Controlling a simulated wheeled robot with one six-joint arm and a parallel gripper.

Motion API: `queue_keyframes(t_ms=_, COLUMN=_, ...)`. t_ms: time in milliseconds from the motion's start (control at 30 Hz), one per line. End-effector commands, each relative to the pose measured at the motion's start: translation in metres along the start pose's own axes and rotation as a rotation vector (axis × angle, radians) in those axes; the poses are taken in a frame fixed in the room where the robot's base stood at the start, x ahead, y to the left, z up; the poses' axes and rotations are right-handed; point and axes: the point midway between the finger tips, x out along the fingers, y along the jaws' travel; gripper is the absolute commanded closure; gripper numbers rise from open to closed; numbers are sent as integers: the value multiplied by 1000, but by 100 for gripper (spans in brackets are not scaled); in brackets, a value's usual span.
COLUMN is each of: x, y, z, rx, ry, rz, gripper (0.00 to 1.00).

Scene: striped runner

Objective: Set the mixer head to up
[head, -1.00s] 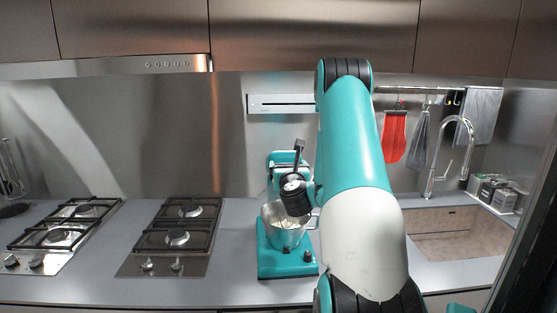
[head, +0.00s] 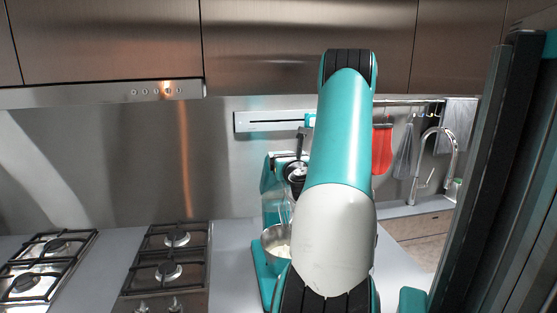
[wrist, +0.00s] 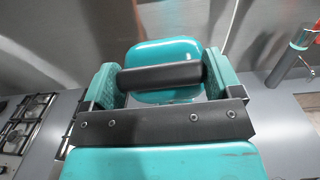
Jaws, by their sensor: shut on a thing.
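The teal stand mixer (head: 270,195) stands on the counter, partly hidden behind my arm in the head view. Its metal bowl (head: 275,243) sits on the base. A wire whisk (head: 286,212) shows above the bowl, and the mixer head looks tilted up; how far, I cannot tell because my arm covers much of it. In the wrist view, my gripper (wrist: 160,78) has its two teal fingers at either end of a black bar (wrist: 160,76), shut on it. Behind the bar is a rounded teal surface (wrist: 165,52), apparently the mixer head.
Two gas hobs (head: 170,265) lie left of the mixer. A sink with a tall tap (head: 428,165) and hanging cloths are to the right. Cabinets and a hood (head: 100,93) run above. A dark upright panel (head: 490,180) fills the near right.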

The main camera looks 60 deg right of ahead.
Motion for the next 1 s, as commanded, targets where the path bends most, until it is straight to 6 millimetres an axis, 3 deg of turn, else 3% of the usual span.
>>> queue_keyframes(t_ms=533, x=2, y=-4, z=3, rx=0, ry=0, rz=4, gripper=58)
queue_keyframes(t_ms=567, x=2, y=-4, z=3, rx=0, ry=0, rz=5, gripper=8)
queue_keyframes(t_ms=600, x=2, y=-4, z=3, rx=0, ry=0, rz=4, gripper=0)
queue_keyframes(t_ms=1000, x=2, y=-3, z=2, rx=0, ry=2, rz=2, gripper=0)
